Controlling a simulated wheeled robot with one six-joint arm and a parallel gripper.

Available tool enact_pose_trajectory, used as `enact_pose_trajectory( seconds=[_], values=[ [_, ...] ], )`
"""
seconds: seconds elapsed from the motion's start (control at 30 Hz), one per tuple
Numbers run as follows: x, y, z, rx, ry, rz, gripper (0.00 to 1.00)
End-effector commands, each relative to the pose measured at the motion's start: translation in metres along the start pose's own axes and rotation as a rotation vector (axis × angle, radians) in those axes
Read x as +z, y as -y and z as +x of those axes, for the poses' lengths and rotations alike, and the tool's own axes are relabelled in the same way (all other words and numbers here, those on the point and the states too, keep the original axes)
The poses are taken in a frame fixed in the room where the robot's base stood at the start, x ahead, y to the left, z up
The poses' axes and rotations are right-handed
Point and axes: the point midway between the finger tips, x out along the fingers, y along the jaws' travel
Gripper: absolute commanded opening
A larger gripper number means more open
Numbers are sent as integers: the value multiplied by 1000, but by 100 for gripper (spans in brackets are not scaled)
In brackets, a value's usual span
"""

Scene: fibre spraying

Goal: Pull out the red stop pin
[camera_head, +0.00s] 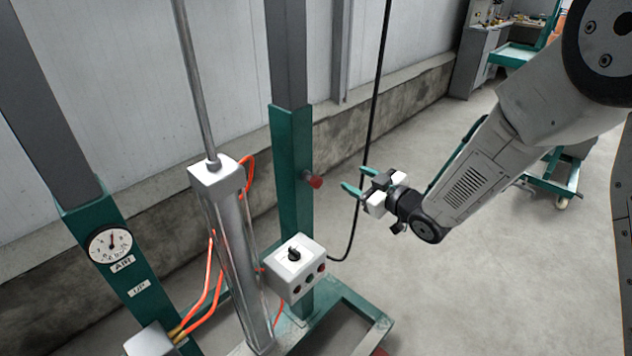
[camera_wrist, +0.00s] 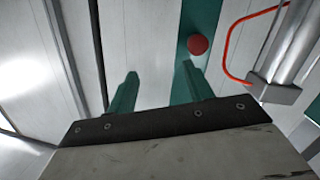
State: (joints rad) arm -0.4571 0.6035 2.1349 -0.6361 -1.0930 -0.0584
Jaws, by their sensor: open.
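The red stop pin (camera_head: 315,182) sticks out from the right side of the green post (camera_head: 290,165) in the head view. Its round red knob (camera_wrist: 198,45) also shows in the wrist view, near the top, against the green post. My gripper (camera_head: 354,181) is open and empty, with its two green fingers pointing left toward the pin and a gap between them and the knob. In the wrist view the fingers (camera_wrist: 160,86) stand apart, and the knob lies beyond the right finger's tip. The pin's shaft is mostly hidden.
A white control box (camera_head: 294,262) with a black knob sits below the pin. A metal cylinder (camera_head: 232,260) with orange hoses stands left of the post. A black cable (camera_head: 372,110) hangs close by my gripper. Open floor lies to the right.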

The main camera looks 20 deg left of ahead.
Motion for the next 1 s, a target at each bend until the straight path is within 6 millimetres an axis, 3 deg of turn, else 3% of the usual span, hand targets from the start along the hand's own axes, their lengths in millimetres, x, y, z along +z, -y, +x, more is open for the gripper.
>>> enact_pose_trajectory(
  seconds=[0.03, 0.1, 0.23, 0.37, 0.7, 1.0],
  values=[
    [8, 18, 8, -36, -45, 7, 52],
    [10, 35, 15, -72, -104, 12, 52],
    [12, 52, 21, -108, -167, 20, 52],
    [10, 58, 32, -118, -185, 22, 52],
    [0, 62, 82, -115, -183, 22, 52],
    [-2, 63, 96, -113, -181, 23, 52]
  ],
)
